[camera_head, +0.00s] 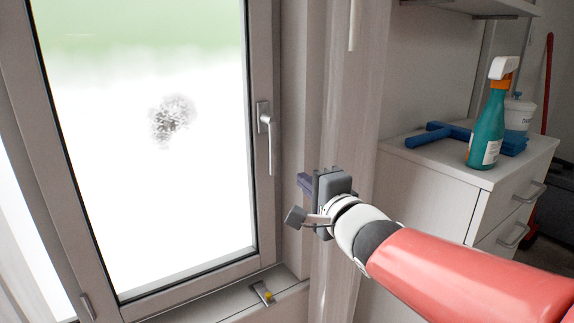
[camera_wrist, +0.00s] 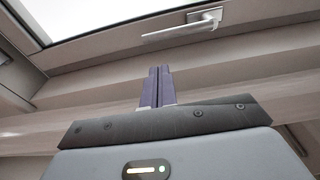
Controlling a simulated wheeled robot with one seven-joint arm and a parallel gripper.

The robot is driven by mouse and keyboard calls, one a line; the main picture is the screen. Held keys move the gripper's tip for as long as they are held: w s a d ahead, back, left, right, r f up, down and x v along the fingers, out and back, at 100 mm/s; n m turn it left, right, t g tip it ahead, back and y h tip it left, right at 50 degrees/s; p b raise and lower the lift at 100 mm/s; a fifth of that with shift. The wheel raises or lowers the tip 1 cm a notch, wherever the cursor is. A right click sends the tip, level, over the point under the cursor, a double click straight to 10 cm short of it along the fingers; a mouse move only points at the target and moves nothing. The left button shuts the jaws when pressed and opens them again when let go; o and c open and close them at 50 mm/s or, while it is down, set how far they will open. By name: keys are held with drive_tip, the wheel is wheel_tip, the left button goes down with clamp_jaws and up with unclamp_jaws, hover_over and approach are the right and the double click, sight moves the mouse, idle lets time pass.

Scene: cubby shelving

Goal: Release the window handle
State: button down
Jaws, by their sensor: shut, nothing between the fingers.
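The window handle (camera_head: 267,135) is a light grey lever on the right side of the window frame, and its lever hangs downward in the head view. It also shows in the wrist view (camera_wrist: 183,27), near the top. My gripper (camera_head: 304,184) is below and to the right of the handle in the head view, apart from it. In the wrist view my gripper's purple fingers (camera_wrist: 160,86) are together with nothing between them. A gap shows between the fingertips and the handle. The window (camera_head: 145,140) appears closed in its frame, with a dark smudge (camera_head: 172,119) on the glass.
A white drawer cabinet (camera_head: 435,185) stands at the right, with a teal spray bottle (camera_head: 487,125), a blue squeegee-like tool (camera_head: 437,134) and a white container (camera_head: 519,113) on top.

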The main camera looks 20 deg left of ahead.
drive_tip(key=x, duration=1)
drive_tip(key=shift+b, duration=0.4)
